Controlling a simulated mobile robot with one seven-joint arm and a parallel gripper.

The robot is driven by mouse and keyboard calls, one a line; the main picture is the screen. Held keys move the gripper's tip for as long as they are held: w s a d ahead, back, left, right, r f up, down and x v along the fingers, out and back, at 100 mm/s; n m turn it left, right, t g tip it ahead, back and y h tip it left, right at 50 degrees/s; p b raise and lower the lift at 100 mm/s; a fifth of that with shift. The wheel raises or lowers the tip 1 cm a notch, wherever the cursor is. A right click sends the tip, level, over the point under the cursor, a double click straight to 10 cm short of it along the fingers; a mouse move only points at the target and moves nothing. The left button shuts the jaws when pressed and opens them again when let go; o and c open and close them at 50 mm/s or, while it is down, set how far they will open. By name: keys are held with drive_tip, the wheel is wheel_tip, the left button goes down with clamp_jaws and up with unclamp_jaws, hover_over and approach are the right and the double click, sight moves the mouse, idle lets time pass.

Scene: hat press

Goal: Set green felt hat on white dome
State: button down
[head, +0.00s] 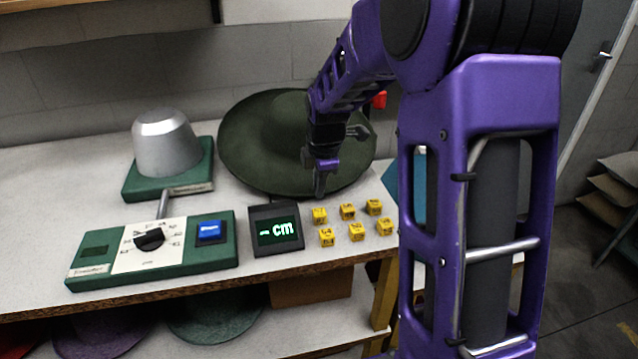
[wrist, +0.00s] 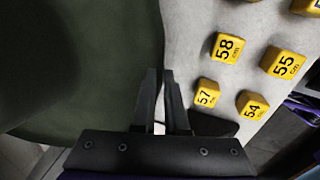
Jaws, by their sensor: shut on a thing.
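The green felt hat (head: 250,140), dark green with a wide round brim, is at the back middle of the table, crown up. Its brim also fills the left of the wrist view (wrist: 100,70). My gripper (head: 320,188) is at the near right edge of the brim. Its fingers (wrist: 161,88) are shut on the brim edge, one on each side. I cannot tell whether the hat is clear of the table. The dome (head: 165,145), pale silver-grey here, stands bare on a green base (head: 200,165) to the left of the hat. My arm hides part of the hat.
A green control box (head: 190,250) with a dial and a blue button (head: 210,231) stands in front of the dome. Right of it are a display (head: 276,228) reading "- cm" and several yellow numbered cubes (head: 356,231). More hats (head: 215,318) lie on the shelf below.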

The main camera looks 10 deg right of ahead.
drive_tip(key=shift+f, duration=0.25)
drive_tip(key=c, duration=0.9)
unclamp_jaws()
drive_tip(key=shift+o, duration=0.2)
